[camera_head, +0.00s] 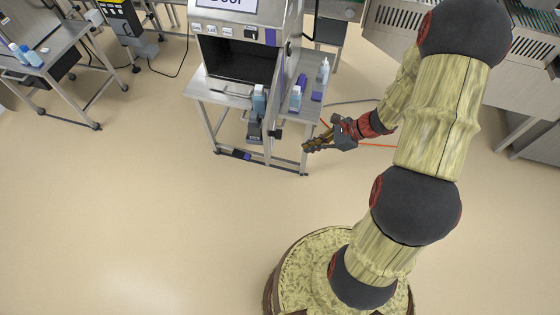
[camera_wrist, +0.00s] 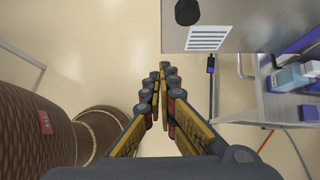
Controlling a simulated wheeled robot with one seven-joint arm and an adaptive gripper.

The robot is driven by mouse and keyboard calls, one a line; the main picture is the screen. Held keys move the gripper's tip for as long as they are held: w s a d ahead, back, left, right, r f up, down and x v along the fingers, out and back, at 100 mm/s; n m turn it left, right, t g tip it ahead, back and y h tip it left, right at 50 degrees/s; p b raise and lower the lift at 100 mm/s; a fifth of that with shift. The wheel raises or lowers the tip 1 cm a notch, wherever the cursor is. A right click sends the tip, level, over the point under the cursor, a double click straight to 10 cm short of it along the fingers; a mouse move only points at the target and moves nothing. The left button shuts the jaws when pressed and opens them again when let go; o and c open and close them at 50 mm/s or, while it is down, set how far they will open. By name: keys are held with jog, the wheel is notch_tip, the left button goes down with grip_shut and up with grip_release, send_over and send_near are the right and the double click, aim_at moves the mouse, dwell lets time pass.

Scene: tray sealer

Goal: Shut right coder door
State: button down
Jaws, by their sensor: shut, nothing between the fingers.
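The tray sealer (camera_head: 262,20) stands at the top centre of the head view, with a dark open chamber. A grey door panel (camera_head: 271,100) stands out from its right side towards me, seen nearly edge-on, with a black knob (camera_head: 277,133) low on it; it seems to be the coder door, open. In the wrist view the panel (camera_wrist: 260,30) fills the upper right, with the black knob (camera_wrist: 188,12) and a white label (camera_wrist: 208,38). My gripper (camera_head: 307,146) is shut and empty, just right of the panel's near end. Its fingertips (camera_wrist: 160,72) appear apart from the panel.
A steel table (camera_head: 205,88) carries the sealer. Bottles (camera_head: 295,98) stand on its right part, close to the panel. Another table (camera_head: 45,50) is at the far left, and grey equipment (camera_head: 510,85) is at the right. The floor in front is clear.

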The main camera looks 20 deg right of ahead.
jog(key=w+a+r+b+x, duration=0.1)
jog(key=r+b+x, duration=0.1)
jog(key=x, duration=1.1)
jog(key=shift+a, duration=0.3)
